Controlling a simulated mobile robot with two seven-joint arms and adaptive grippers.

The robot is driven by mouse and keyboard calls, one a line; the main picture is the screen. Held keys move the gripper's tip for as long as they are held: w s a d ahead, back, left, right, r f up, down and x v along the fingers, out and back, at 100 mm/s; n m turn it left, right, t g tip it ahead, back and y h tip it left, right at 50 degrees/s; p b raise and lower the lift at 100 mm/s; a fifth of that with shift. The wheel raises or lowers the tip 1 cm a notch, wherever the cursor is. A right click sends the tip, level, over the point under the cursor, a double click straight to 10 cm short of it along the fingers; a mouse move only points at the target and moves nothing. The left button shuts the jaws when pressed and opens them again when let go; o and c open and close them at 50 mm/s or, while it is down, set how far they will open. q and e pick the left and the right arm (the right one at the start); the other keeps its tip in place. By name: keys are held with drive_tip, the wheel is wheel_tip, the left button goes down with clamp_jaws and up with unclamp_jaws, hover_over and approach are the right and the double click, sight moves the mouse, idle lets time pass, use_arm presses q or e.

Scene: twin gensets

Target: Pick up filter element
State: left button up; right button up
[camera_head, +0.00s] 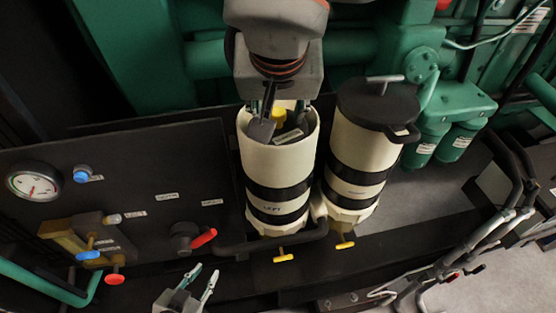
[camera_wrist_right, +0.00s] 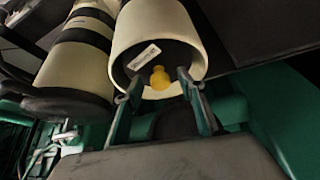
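The filter element shows inside the open left cream canister (camera_head: 258,160) as a yellow knob (camera_head: 279,113), with a white label beside it. In the right wrist view the yellow knob (camera_wrist_right: 160,76) sits inside the canister's rim (camera_wrist_right: 127,40). My right gripper (camera_head: 270,125) is at the canister mouth, coming in from the top of the head view. In the right wrist view its two fingers (camera_wrist_right: 158,92) are spread on either side of the knob, with gaps. The element's lower body is hidden in the canister. My left gripper (camera_head: 200,279) is open and empty at the bottom of the head view.
The neighbouring canister (camera_head: 360,150) wears a black lid (camera_head: 378,103) with a T-handle. A black panel (camera_head: 130,170) with a gauge (camera_head: 34,186) and valve handles is at left. Yellow drain handles (camera_head: 283,255) sit below the canisters. Green engine parts stand behind.

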clamp_jaws()
drive_tip(key=shift+r, duration=0.15)
wheel_tip(320, 180, up, 28)
drive_tip(key=p, duration=0.5)
idle(0.4)
